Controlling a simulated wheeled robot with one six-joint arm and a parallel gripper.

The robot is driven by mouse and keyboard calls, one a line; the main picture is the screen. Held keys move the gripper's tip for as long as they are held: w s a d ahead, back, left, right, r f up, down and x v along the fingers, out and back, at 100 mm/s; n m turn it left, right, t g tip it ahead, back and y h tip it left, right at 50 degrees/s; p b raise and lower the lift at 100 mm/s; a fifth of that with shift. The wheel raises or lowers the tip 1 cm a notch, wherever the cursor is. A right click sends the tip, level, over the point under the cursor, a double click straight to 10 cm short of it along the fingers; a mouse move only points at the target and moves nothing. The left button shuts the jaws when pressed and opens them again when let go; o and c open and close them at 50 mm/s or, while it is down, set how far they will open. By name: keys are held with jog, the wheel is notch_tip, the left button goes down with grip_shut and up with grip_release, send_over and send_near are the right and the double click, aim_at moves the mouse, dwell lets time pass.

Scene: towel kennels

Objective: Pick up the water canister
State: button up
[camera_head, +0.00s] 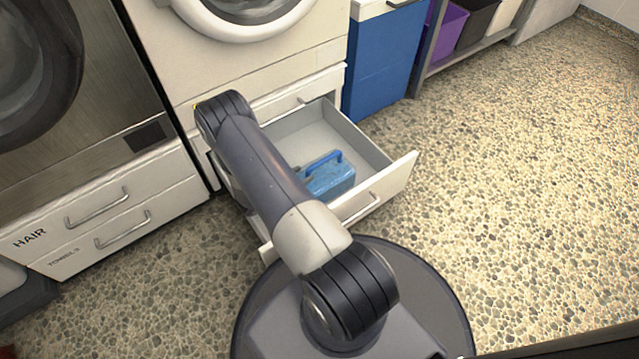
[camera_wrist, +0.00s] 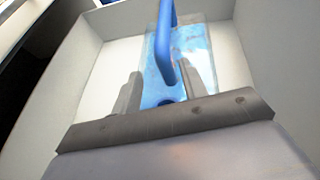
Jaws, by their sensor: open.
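The blue water canister (camera_head: 333,182) lies in an open white drawer (camera_head: 375,152) below a white washing machine. It has a darker blue handle on top, and the canister also shows in the wrist view (camera_wrist: 190,55). My gripper (camera_wrist: 165,85) is open inside the drawer, its two grey fingers apart, one on each side of the lower part of the blue handle (camera_wrist: 164,35). I cannot tell whether either finger touches the handle. In the head view my arm hides the gripper and the left part of the drawer.
The drawer walls stand close around the canister, with bare drawer floor to its left in the wrist view. A blue cabinet (camera_head: 383,60) stands right of the drawer. A shelf holds a purple bin (camera_head: 447,32). Closed drawers (camera_head: 110,215) are at left. The stone-patterned floor (camera_head: 530,170) is clear at right.

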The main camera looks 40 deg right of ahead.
aim_at(320, 177)
jog(key=b+x, duration=0.2)
jog(key=x, duration=0.3)
jog(key=shift+s+d+f+b, duration=0.15)
jog(key=shift+s+b, duration=0.15)
jog(key=shift+b, duration=0.1)
jog(key=shift+c, duration=0.3)
grip_shut()
dwell(0.6)
